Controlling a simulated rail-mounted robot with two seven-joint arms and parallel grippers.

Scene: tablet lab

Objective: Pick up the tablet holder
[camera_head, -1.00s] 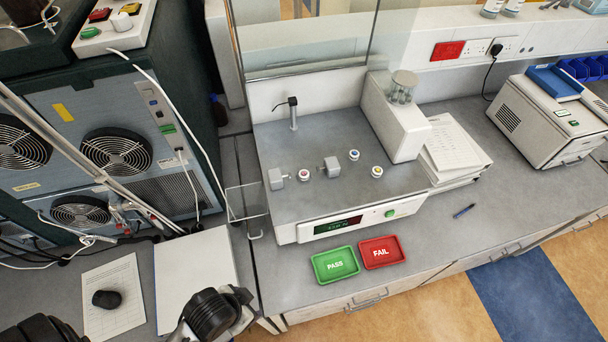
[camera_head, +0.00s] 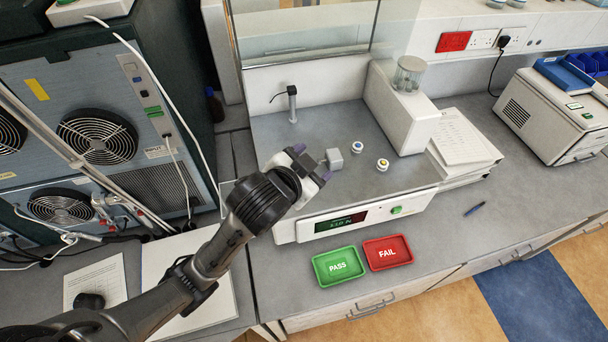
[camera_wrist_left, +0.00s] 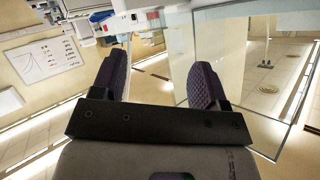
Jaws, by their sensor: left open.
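Small round white pieces, one with a blue centre (camera_head: 357,147) and one with a yellow centre (camera_head: 382,165), sit on the grey top of the bench instrument (camera_head: 360,192). I cannot tell which item is the tablet holder. A grey block (camera_head: 334,158) stands just right of my left gripper (camera_head: 313,163), which is over the left part of this top. My gripper and arm hide the second block, the red-centred piece and most of the clear box at the instrument's left. In the left wrist view the fingers (camera_wrist_left: 160,82) are apart with nothing visible between them. My right gripper is not in view.
A green PASS tray (camera_head: 338,266) and red FAIL tray (camera_head: 388,252) lie in front. A clear jar (camera_head: 408,74) tops the white housing (camera_head: 402,118). A glass screen (camera_head: 308,40) stands behind. Papers (camera_head: 462,140) are at right; bench beside the pen (camera_head: 474,209) is free.

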